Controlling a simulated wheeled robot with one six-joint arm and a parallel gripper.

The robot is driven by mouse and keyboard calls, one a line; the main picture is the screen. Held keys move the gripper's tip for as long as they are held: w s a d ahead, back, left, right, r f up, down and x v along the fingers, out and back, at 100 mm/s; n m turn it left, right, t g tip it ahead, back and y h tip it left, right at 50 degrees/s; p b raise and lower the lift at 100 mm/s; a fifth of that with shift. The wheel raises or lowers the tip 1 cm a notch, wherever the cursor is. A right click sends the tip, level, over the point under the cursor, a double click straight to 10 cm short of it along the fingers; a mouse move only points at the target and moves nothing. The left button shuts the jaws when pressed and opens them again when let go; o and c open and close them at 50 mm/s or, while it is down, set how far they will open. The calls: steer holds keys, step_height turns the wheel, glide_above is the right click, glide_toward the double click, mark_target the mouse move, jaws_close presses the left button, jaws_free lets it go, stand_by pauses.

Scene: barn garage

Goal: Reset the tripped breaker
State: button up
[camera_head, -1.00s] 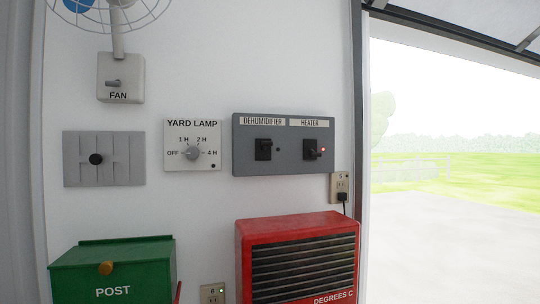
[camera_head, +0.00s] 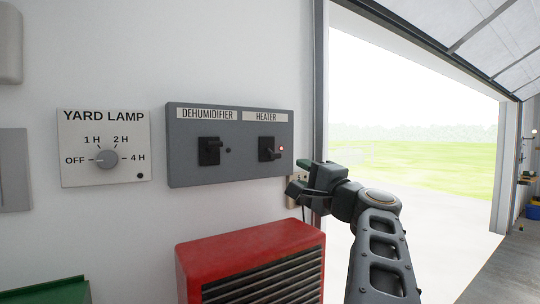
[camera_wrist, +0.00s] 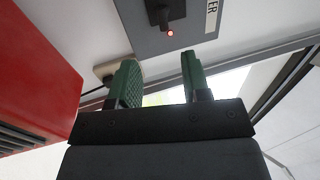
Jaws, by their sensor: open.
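The grey breaker panel (camera_head: 240,172) is on the white wall in the head view, with two black switches. The left switch (camera_head: 209,152) is labelled DEHUMIDIFIER, and the lamp beside it is dark. The right switch (camera_head: 269,149) is labelled HEATER; its lever sticks out near the middle, and a red lamp (camera_head: 281,147) glows beside it. In the wrist view the heater switch (camera_wrist: 162,16) and lit lamp (camera_wrist: 170,32) are at the top, beyond the fingers. My gripper (camera_head: 308,184) is open and empty, right of and below the heater switch, apart from it. Its green fingers (camera_wrist: 160,68) are spread.
A red heater box (camera_head: 240,243) stands below the panel. The YARD LAMP dial plate (camera_head: 105,175) is to its left. An outlet with a plug is partly behind my gripper. The door frame (camera_head: 321,100) and open doorway are to the right.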

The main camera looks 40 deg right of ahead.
mark_target(276, 156)
steer(key=p+x, duration=0.1)
steer(key=x, duration=0.3)
steer(key=p+x, duration=0.2)
steer(key=x, duration=0.2)
steer(key=p+x, duration=0.2)
steer(key=x, duration=0.3)
steer(key=shift+d+r, duration=0.3)
